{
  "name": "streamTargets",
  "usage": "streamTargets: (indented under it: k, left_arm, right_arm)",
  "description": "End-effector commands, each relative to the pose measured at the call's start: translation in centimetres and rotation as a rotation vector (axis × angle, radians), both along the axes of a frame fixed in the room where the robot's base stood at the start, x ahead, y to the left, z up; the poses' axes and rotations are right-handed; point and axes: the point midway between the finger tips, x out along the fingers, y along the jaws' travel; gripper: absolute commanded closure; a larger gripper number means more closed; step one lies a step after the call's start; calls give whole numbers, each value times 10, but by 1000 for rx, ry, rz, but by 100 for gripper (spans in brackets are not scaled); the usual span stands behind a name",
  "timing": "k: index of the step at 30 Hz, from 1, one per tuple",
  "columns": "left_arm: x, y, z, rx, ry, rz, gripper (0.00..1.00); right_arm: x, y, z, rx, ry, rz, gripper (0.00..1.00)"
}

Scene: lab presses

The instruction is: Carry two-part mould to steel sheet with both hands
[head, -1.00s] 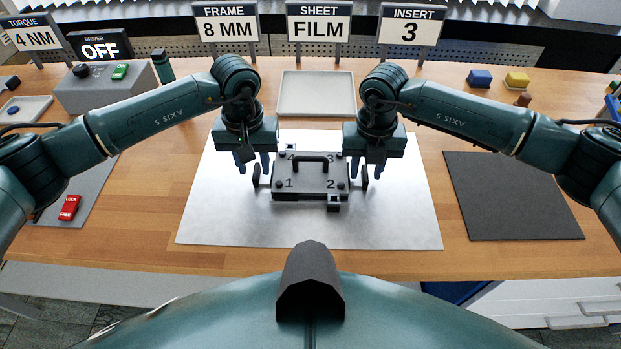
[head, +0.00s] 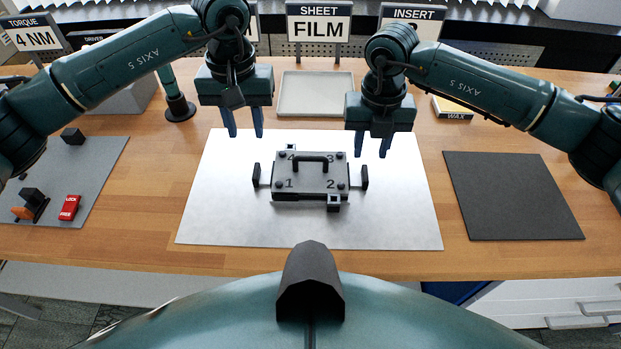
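The two-part mould (head: 310,181) is a dark grey block with numbered corners, a black top handle and a black grip on each side. It rests flat on the bright steel sheet (head: 225,215), near its middle. My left gripper (head: 244,133) is open and empty, raised above and behind the mould's left side. My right gripper (head: 370,154) is open and empty, above and behind the mould's right grip. Neither gripper touches the mould.
A dark mat (head: 513,196) lies to the right. A pale tray (head: 317,95) is behind the sheet. A grey mat (head: 85,165) at left holds a red LOCK FREE block (head: 70,207) and small parts. A yellow WAX box (head: 452,108) stands behind my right arm.

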Motion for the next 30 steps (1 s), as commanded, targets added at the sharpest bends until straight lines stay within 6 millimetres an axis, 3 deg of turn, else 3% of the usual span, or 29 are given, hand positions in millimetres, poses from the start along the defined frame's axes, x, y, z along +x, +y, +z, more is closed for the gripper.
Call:
streamTargets:
  k: [3,10,30]
  left_arm:
    - [0,0,0,0,0,0,68]
    - [0,0,-1,0,0,0,68]
    - [0,0,-1,0,0,0,68]
  right_arm:
    - [0,0,25,0,-2,1,68]
    - [0,0,52,-1,-1,0,68]
    - [0,0,56,-1,1,0,68]
